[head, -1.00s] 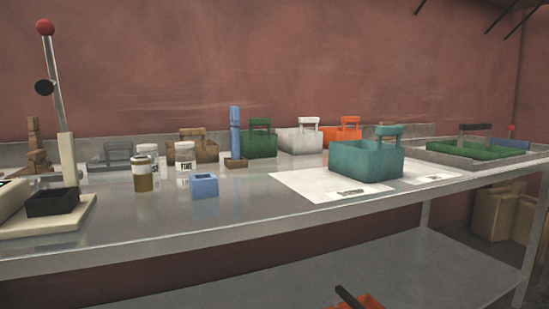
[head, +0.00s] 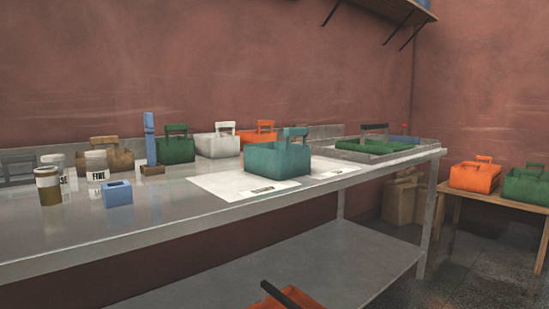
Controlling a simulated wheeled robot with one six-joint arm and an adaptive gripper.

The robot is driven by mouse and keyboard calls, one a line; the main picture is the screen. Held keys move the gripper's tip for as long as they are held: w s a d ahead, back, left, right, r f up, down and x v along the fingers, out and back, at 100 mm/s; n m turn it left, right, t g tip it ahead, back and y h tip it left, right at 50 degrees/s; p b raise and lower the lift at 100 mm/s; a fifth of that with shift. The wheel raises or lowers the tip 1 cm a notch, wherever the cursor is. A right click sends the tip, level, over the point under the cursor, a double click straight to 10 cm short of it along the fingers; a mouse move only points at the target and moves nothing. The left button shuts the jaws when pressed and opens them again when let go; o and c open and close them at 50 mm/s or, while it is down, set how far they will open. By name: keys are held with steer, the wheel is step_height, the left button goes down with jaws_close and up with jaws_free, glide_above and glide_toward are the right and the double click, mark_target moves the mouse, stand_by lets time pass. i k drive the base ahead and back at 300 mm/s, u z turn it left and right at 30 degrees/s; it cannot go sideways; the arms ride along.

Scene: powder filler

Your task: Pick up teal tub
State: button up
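The teal tub (head: 277,160) stands upright on a white sheet (head: 225,188) on the metal table. It is an open box with a raised teal handle (head: 296,133) at its right side. A small label lies on the sheet in front of it. Nothing touches the tub from above. My gripper is not in the head view, so whether it is open or shut is hidden.
Green (head: 175,149), white (head: 217,145) and orange (head: 258,137) tubs stand behind the teal one. A tray (head: 385,158) with a green tub is to the right. A side table (head: 486,198) holds more tubs.

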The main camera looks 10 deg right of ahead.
mark_target(274, 160)
steer(key=k, duration=0.5)
steer(key=u, duration=1.45)
steer(key=i, duration=1.3)
steer(key=z, duration=2.25)
